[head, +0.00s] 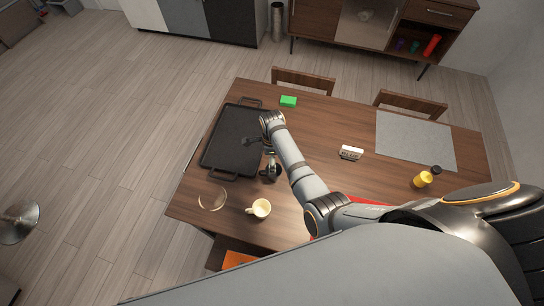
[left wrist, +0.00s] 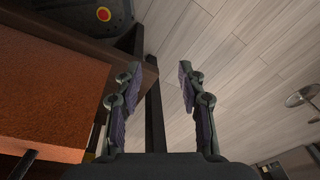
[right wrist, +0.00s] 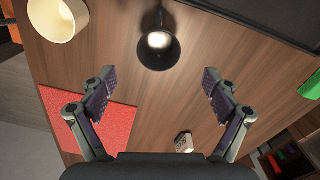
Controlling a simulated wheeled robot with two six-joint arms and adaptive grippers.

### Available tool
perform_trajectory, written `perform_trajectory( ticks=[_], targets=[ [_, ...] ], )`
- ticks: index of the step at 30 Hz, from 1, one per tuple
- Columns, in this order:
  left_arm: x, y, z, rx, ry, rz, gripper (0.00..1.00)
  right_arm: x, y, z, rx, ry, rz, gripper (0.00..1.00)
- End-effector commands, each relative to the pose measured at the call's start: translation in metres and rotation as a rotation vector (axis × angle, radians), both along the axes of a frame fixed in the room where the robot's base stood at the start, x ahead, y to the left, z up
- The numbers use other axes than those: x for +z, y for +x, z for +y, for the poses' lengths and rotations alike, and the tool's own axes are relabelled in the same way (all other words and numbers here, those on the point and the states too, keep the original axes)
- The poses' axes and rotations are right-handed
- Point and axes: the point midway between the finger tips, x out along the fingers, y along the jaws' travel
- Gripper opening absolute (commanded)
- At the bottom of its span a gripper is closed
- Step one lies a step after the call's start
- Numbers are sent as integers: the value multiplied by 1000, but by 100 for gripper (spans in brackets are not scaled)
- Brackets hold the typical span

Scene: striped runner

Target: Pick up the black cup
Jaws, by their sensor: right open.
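The black cup (head: 270,170) stands on the wooden table beside the right edge of the black tray, partly behind my right arm in the head view. In the right wrist view the black cup (right wrist: 158,52) lies ahead of my right gripper (right wrist: 159,82), roughly centred between its fingers, with its bright inside showing. That gripper is open and empty, apart from the cup. In the head view its fingers are mostly hidden by the wrist. My left gripper (left wrist: 159,70) is open and empty, beside the table edge above the floor; it does not show in the head view.
A cream cup (head: 260,209) and a clear glass bowl (head: 212,201) stand near the black cup. The black tray (head: 232,150) lies to its left. A green block (head: 288,101), small white item (head: 351,153), yellow bottle (head: 423,179) and grey mat (head: 415,140) are farther off.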

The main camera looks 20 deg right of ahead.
Motion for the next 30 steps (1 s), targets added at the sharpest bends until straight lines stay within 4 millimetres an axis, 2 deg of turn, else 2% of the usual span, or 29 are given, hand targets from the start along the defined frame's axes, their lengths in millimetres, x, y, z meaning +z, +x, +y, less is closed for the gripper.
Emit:
perform_trajectory(
  ticks=[7, 14, 18, 22, 25, 30],
  targets=[
    [-7, -15, 1, 0, 2, 23, 40, -5, 0, 1, -5, 1, 2, 88],
    [-46, -27, 6, 0, 7, 41, 40, -41, 0, 0, -4, 0, 1, 88],
    [-62, -23, 6, -1, 7, 35, 40, -56, 0, 0, -4, 0, 0, 88],
    [-59, -10, 5, -1, 6, 14, 40, -53, 0, 0, -4, 0, 0, 88],
    [-64, -3, 4, -1, 4, 3, 40, -58, 0, 0, -4, 0, 1, 88],
    [-94, -9, 3, -1, 3, 11, 40, -82, 0, -2, -4, 0, 1, 88]
  ],
)
